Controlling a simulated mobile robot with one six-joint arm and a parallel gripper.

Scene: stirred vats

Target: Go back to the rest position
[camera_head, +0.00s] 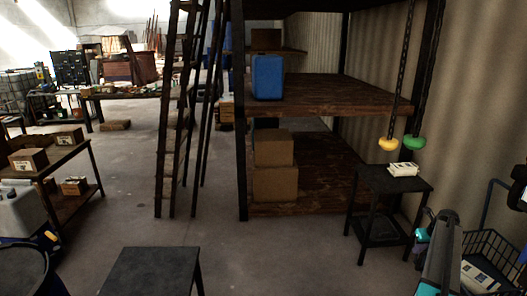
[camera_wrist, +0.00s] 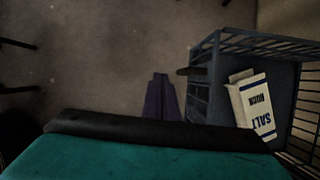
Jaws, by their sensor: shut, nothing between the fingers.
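In the wrist view my gripper (camera_wrist: 160,78) points out over the bare floor, its two dark fingers together with nothing between them. It is to the left of a dark wire basket (camera_wrist: 204,56). A white and blue salt packet (camera_wrist: 258,108) lies in that basket. In the head view part of my arm, grey with teal ends, shows at the lower right beside the basket (camera_head: 507,243). I cannot make out the fingers there. The packet (camera_head: 479,278) shows low in the basket.
A small dark table (camera_head: 412,186) with a white packet (camera_head: 403,170) stands near the arm. Yellow (camera_head: 389,145) and green (camera_head: 415,143) handles hang on chains above. A black stand (camera_head: 152,270) is at front. Shelving (camera_head: 325,97) and a ladder (camera_head: 168,110) stand behind. Middle floor is clear.

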